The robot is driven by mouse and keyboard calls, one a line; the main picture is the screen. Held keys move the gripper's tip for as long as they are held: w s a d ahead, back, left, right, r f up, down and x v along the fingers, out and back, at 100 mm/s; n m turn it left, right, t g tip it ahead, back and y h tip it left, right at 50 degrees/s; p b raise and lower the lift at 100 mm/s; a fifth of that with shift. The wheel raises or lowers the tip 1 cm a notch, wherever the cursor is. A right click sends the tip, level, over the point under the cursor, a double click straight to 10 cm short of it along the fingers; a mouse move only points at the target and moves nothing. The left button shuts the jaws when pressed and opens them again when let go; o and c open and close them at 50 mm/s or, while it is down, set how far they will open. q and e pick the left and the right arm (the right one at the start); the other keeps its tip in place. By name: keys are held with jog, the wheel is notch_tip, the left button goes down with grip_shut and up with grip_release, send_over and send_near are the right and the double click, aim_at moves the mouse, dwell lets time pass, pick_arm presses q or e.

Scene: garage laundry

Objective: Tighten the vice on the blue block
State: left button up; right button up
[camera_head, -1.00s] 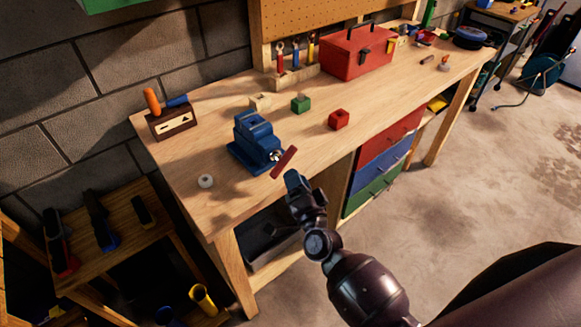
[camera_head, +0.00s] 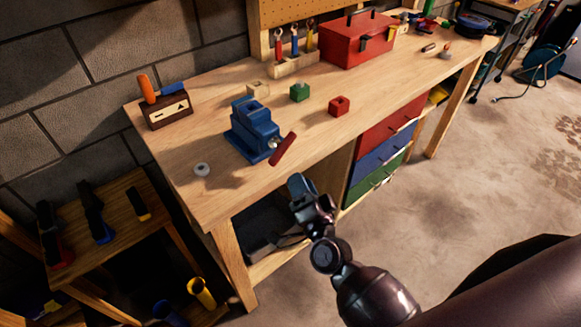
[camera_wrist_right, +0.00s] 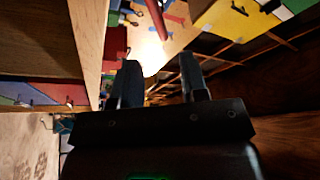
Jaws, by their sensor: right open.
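The blue vice (camera_head: 250,133) stands near the front edge of the workbench, with its red handle (camera_head: 283,150) tilted at the front. I cannot tell a blue block apart from the vice's blue body and jaws. My right gripper (camera_head: 298,184) is just off the bench's front edge, below and slightly right of the handle, apart from it. In the right wrist view the fingers of my right gripper (camera_wrist_right: 160,82) are spread with nothing between them, and the red handle (camera_wrist_right: 157,18) shows beyond them. My left gripper is out of view.
Wooden, green (camera_head: 299,92) and red (camera_head: 339,106) cubes lie behind and right of the vice on the workbench (camera_head: 220,195). A white ring (camera_head: 201,170) lies left of it. A red toolbox (camera_head: 357,42) stands farther back. Coloured drawers (camera_head: 382,152) are below the bench.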

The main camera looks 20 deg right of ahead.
aim_at(283, 154)
jog(key=shift+n, duration=0.4)
jog(key=x, duration=0.3)
jog(key=b+x, duration=0.1)
jog(key=x, duration=0.5)
jog(key=shift+w+a+f, duration=0.25)
jog(key=shift+a+f, duration=0.05)
jog(key=shift+a, duration=0.1)
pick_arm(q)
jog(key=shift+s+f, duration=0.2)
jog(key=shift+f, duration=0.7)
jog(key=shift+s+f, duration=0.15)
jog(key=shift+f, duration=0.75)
pick_arm(e)
jog(key=shift+w+r, duration=0.15)
jog(key=shift+w, duration=0.55)
grip_shut()
jog(key=shift+r+m+p, duration=0.25)
jog(key=shift+m+p, duration=0.75)
jog(key=shift+p, duration=0.1)
jog(key=shift+f+m+g+p, duration=0.2)
jog(key=shift+m+g+p, duration=0.1)
jog(key=shift+m+p, duration=0.15)
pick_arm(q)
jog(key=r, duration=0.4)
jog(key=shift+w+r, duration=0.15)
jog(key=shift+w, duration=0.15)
